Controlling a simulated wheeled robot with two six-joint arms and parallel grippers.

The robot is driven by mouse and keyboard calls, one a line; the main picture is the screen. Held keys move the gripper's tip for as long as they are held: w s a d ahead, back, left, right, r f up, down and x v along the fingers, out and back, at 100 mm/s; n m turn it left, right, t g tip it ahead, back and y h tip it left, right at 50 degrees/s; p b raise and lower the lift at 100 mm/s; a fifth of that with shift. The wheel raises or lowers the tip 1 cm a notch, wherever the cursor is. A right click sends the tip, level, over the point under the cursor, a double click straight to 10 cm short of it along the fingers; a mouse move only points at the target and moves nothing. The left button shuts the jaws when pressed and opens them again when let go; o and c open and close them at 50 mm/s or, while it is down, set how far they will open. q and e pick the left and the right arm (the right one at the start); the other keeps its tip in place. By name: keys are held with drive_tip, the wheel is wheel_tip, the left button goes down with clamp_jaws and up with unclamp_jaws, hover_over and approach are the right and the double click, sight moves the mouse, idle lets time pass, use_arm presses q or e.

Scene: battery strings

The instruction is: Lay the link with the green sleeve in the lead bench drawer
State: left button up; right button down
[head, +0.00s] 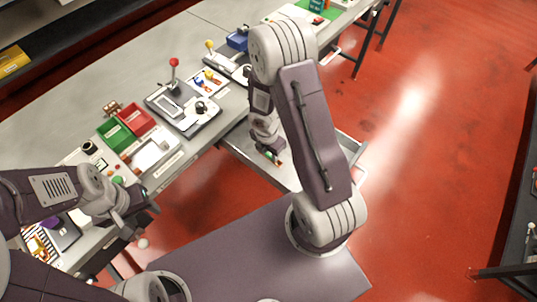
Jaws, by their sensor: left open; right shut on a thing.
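An open, pale drawer (283,177) is pulled out from under the bench, partly hidden by my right arm. My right gripper (271,156) points down over this drawer. It is shut on a small link (269,154) with a bit of green showing. Most of the link is hidden by the gripper, and I cannot tell whether it touches the drawer floor. My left gripper (146,201) is open at the front edge of the bench on the left, away from the drawer.
The bench (215,28) carries a green bin (115,135), a red bin (136,119), a press-like device with a red knob (174,63) and a tray of small coloured parts (209,81). Another dark bench stands at the right edge. Red floor lies between.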

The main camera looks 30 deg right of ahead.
drive_tip(key=shift+s+d+f, duration=0.1)
drive_tip(key=shift+s+d, duration=0.05)
drive_tip(key=c, duration=1.4)
unclamp_jaws()
drive_tip(key=shift+d, duration=0.1)
drive_tip(key=o, duration=0.4)
drive_tip(key=shift+a, duration=0.2)
drive_tip(key=shift+d+r, duration=0.1)
drive_tip(key=shift+r, duration=0.25)
wheel_tip(320, 180, up, 11)
drive_tip(key=a+p, duration=0.1)
drive_tip(key=p, duration=0.6)
wheel_tip(320, 180, up, 6)
drive_tip(key=m, duration=1.1)
hover_over(269, 161)
drive_tip(key=s+a, duration=0.2)
drive_tip(key=s, duration=0.1)
drive_tip(key=s+r+m, duration=0.1)
drive_tip(key=m, duration=0.3)
drive_tip(key=s+a+r+m+y, duration=0.1)
drive_tip(key=m, duration=0.3)
drive_tip(key=s+a+r+m, duration=0.1)
drive_tip(key=s+m, duration=0.1)
drive_tip(key=m, duration=0.2)
drive_tip(key=shift+s+r+t+y, duration=0.1)
drive_tip(key=shift+r+t+y, duration=0.2)
